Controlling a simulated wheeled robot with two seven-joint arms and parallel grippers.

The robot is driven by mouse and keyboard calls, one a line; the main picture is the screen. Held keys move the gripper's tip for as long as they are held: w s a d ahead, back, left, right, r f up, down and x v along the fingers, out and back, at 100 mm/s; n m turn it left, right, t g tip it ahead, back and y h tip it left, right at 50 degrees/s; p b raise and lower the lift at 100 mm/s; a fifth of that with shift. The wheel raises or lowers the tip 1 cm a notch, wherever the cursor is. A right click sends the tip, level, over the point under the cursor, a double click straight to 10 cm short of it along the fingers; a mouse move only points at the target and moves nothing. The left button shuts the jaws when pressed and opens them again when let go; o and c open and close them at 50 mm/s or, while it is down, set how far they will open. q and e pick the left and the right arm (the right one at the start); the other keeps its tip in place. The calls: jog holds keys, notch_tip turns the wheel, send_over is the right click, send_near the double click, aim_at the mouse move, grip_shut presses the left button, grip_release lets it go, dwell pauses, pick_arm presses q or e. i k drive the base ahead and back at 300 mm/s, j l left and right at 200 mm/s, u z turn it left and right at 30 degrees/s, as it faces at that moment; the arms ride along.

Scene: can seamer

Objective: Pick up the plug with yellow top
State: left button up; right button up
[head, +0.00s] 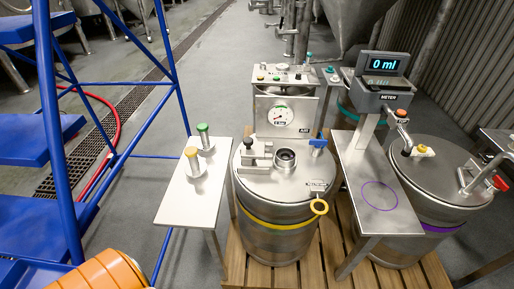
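The plug with the yellow top (192,164) stands upright on a small pale side table (180,210) left of the middle. A similar plug with a green top (205,140) stands just behind it and slightly to its right, close by. Neither of my grippers shows in the head view, and nothing is holding either plug.
A steel drum (280,215) with a round port, clamp and yellow ring stands right of the table. A meter reading 0 ml (384,75) and a second drum (435,175) are farther right. Blue steps (40,145) and an orange ribbed object (103,273) are at left.

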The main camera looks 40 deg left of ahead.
aim_at(195, 168)
jog(key=u, duration=1.7)
jog(key=i+l+z, duration=0.15)
jog(key=z, duration=0.25)
jog(key=i+l+z, duration=0.15)
jog(key=z, duration=0.2)
jog(key=l, duration=0.1)
